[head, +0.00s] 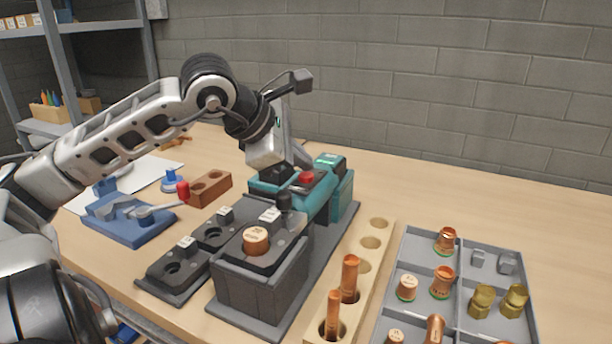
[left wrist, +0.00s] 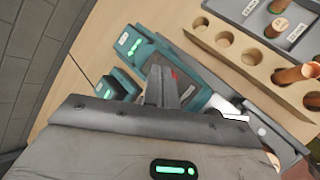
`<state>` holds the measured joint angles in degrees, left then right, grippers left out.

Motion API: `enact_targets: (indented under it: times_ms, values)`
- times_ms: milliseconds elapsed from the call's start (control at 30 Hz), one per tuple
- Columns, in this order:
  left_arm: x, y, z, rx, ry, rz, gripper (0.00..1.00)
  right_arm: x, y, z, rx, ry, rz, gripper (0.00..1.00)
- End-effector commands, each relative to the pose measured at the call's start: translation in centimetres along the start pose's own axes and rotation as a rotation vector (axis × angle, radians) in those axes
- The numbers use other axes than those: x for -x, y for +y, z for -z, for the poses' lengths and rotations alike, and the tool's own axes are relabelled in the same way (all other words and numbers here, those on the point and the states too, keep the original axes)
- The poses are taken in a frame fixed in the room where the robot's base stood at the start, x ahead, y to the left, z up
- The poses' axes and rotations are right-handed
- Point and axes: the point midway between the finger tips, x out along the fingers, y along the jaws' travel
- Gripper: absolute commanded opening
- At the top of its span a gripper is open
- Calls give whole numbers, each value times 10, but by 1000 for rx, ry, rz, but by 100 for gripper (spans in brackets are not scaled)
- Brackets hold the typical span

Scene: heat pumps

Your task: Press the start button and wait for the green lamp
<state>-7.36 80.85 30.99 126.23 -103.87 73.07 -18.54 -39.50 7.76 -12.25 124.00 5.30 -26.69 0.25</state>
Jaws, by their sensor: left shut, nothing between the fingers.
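A teal and dark grey machine (head: 325,204) stands on the bench, with a red button (head: 307,178) on its top. A teal box with a green lit display (head: 330,160) stands at the machine's back. My right gripper is not in view.
A copper-coloured piece (head: 256,240) sits on the machine's front block. A wooden holder (head: 380,236) with copper tubes and a grey tray (head: 397,262) of fittings lie right. A blue fixture (head: 128,222) with a red-handled lever and a brown block (head: 211,188) stand left.

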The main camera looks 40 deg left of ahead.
Motion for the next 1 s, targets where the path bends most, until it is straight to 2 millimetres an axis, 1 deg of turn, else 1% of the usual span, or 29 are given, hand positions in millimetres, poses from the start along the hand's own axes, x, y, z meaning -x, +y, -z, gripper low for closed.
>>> enact_targets:
  times_ms: [1000]
  values:
    - [-5,-4,4,0,0,1,0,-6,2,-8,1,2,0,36]
